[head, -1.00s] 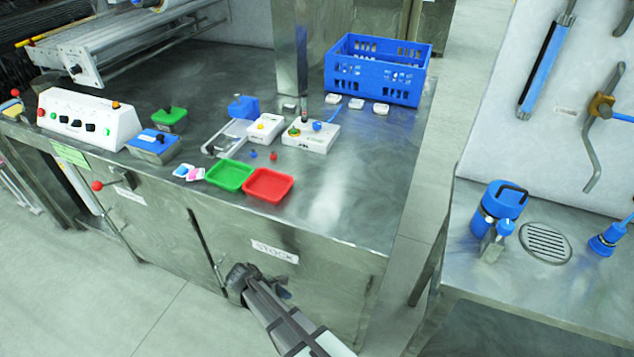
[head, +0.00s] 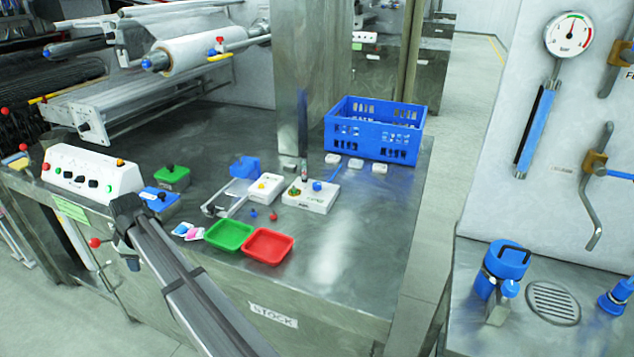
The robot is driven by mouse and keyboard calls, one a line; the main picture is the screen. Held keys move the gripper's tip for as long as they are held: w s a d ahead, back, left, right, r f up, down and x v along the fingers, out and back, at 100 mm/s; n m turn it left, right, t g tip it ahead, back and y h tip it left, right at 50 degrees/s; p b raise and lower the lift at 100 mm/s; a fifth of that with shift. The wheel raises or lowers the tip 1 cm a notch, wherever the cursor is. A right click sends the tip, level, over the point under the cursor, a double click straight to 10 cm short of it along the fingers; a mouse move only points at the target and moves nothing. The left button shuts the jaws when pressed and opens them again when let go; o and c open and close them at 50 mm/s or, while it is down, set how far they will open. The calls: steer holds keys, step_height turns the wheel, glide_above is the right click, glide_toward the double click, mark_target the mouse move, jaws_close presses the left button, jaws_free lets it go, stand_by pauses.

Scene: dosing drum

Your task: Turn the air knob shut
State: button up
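I cannot tell for certain which part is the air knob; the labels are too small to read. A flat white box (head: 311,205) on the steel bench carries a green-yellow knob (head: 294,190) and a blue knob (head: 317,186). On the right wall a brass valve (head: 594,163) has a blue lever. My gripper (head: 128,240) is over the bench's front left edge, near the white control box (head: 92,172), well left of the flat box. Its fingers are dark and partly hidden, and nothing shows in them.
A green tray (head: 229,246) and a red tray (head: 268,258) lie near the bench's front edge. A blue crate (head: 374,148) stands at the back right. A red-tipped lever (head: 95,242) sticks out of the bench front. The bench's right part is clear.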

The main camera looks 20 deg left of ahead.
steer(key=a+r+y, duration=0.2)
steer(key=a+r, duration=0.4)
steer(key=r, duration=0.8)
step_height(320, 180, up, 4)
steer(key=n+h, duration=0.2)
steer(key=h, duration=0.4)
glide_above(317, 183)
steer(key=shift+g, duration=0.3)
step_height(317, 183, down, 13)
steer(key=shift+s+f, duration=0.15)
steer(key=shift+f, duration=0.05)
steer(key=shift+c, duration=0.3)
